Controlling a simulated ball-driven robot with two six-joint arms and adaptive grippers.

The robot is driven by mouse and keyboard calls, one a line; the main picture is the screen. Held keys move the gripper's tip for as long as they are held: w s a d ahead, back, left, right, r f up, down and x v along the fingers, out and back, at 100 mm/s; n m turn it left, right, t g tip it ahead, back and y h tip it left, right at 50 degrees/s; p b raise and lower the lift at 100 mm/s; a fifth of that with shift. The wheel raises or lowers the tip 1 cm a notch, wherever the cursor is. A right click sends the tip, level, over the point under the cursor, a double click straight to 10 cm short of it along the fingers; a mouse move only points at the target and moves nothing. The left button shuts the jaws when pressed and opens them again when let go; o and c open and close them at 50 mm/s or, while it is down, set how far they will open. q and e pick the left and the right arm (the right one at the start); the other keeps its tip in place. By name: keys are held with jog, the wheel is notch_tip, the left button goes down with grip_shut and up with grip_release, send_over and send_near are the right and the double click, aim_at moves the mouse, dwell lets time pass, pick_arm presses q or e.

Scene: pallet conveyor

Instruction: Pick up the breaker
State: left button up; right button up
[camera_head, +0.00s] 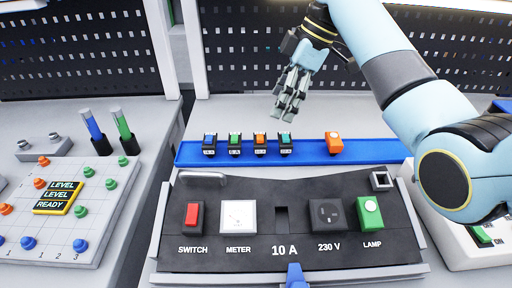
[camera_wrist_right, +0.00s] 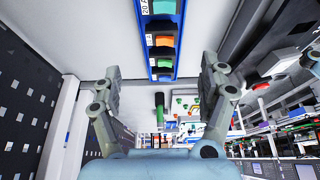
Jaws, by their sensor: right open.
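Several small breakers stand in a row in a blue tray (camera_head: 310,157): one with a blue top (camera_head: 209,144), one green (camera_head: 234,144), one orange (camera_head: 260,143) and one teal (camera_head: 285,143). My left gripper is not in view.
A dark panel (camera_head: 285,254) in front holds a switch, meter, socket and lamp, plus an empty slot (camera_head: 281,219) above "10 A". An orange module (camera_head: 334,143) sits right in the tray.

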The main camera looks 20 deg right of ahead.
aim_at(263, 136)
jog(key=shift+w+f, duration=0.2)
jog(key=shift+f, duration=0.4)
jog(key=x, duration=0.4)
jog(key=shift+a+f, duration=0.15)
jog(key=shift+f, duration=0.05)
jog(key=x, duration=0.5)
jog(key=shift+s+f, duration=0.15)
jog(key=shift+s, duration=0.2)
jog(key=shift+w+f, duration=0.1)
jog(key=shift+f, duration=0.3)
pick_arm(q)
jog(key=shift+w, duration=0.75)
pick_arm(e)
jog(key=c, duration=1.2)
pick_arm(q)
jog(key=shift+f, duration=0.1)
pick_arm(e)
jog(key=shift+r, duration=0.2)
jog(key=shift+c, duration=0.2)
